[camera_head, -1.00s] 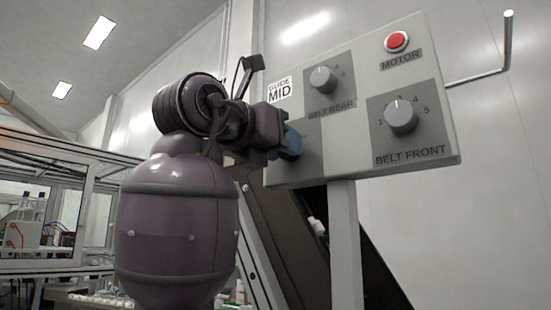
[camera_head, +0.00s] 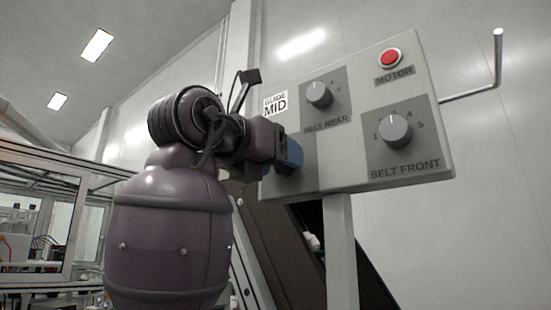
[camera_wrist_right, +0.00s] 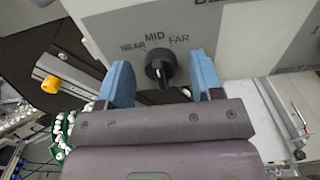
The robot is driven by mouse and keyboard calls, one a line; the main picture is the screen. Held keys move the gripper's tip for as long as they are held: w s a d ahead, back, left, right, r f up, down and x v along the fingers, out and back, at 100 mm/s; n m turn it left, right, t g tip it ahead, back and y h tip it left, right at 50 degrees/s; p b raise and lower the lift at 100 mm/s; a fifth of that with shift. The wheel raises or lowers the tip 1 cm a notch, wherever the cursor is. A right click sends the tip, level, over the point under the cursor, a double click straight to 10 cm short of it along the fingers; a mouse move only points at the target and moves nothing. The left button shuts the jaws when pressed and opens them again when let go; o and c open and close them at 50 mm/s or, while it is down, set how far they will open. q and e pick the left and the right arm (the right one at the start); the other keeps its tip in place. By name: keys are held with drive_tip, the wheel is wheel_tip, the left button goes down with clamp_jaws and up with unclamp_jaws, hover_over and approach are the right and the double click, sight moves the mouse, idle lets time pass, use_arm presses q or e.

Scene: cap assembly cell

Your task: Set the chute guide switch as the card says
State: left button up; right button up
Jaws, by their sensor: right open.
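The card (camera_head: 275,105) on the panel's upper left reads "GUIDE MID". The guide switch (camera_wrist_right: 160,68) is a black knob in the right wrist view, under the labels NEAR, MID and FAR. I cannot tell clearly which label it points at. My right gripper (camera_wrist_right: 161,61) is open, with one blue finger on each side of the knob and gaps between. In the head view its blue fingers (camera_head: 291,154) are at the panel's lower left and hide the switch. My left gripper is not in view.
The control panel (camera_head: 350,187) also carries the belt rear knob (camera_head: 319,95), belt front knob (camera_head: 395,131) and red motor button (camera_head: 390,58). A post (camera_head: 341,250) holds it, with a dark sloping chute behind. A yellow knob (camera_wrist_right: 50,84) sits on a rail at left.

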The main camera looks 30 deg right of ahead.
drive_tip(key=v, duration=0.7)
drive_tip(key=shift+a, duration=0.25)
idle(0.3)
